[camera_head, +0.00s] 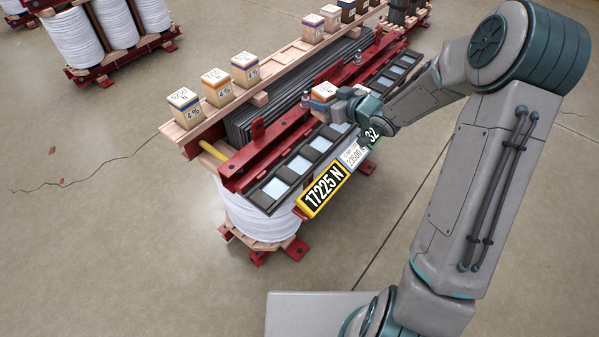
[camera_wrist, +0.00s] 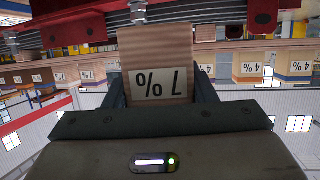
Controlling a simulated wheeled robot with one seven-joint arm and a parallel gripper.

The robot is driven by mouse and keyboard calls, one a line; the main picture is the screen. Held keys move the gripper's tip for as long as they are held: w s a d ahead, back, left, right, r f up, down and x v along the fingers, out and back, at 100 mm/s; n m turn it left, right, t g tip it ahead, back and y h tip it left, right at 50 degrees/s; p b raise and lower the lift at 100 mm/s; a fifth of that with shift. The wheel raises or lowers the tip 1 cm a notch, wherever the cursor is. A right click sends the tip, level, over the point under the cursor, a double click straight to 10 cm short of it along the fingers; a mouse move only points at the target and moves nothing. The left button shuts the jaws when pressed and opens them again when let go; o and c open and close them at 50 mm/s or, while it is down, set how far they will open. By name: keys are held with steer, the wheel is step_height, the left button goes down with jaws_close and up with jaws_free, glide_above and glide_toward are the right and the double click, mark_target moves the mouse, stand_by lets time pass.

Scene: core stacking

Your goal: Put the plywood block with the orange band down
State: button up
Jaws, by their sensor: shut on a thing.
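My gripper (camera_head: 340,98) is shut on a pale wooden block (camera_head: 323,91) above the front side of the transformer. The head view shows a small strip of orange on this block, and the gripper partly hides it. In the wrist view the same block (camera_wrist: 156,55) stands between the two fingers, with an upside-down "7 %" label facing the camera; no band can be made out there. Under and in front of it runs a dark rack (camera_head: 268,197) with pale square compartments. I cannot tell whether the block touches anything below.
A wooden beam (camera_head: 262,88) carries several similar blocks, including one with a blue band (camera_head: 184,107) and one with an orange band (camera_head: 217,88). A red clamp beam (camera_head: 262,150) with upright bolts lies close to my gripper. A yellow "17225 N" sign (camera_head: 325,191) hangs in front.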

steer(key=shift+d+f+n+g+y+b, duration=0.25)
steer(key=shift+f+n+g+y+b, duration=0.35)
steer(key=shift+b, duration=0.2)
steer(key=shift+d+f+n+g+y+b, duration=0.2)
steer(key=shift+d+n+g+y+b, duration=0.15)
steer(key=shift+b, duration=0.2)
steer(key=s+a+f+b, duration=0.1)
steer(key=s+a+f, duration=0.1)
steer(key=s+a+f+b, duration=0.2)
steer(key=s+a, duration=0.1)
steer(key=s+a+f+b, duration=0.2)
steer(key=s+a+f, duration=0.1)
steer(key=shift+s+a, duration=0.1)
steer(key=shift+s, duration=0.1)
steer(key=shift+f+b, duration=0.75)
steer(key=shift+f, duration=1.1)
steer(key=shift+f, duration=0.2)
steer(key=o, duration=1.1)
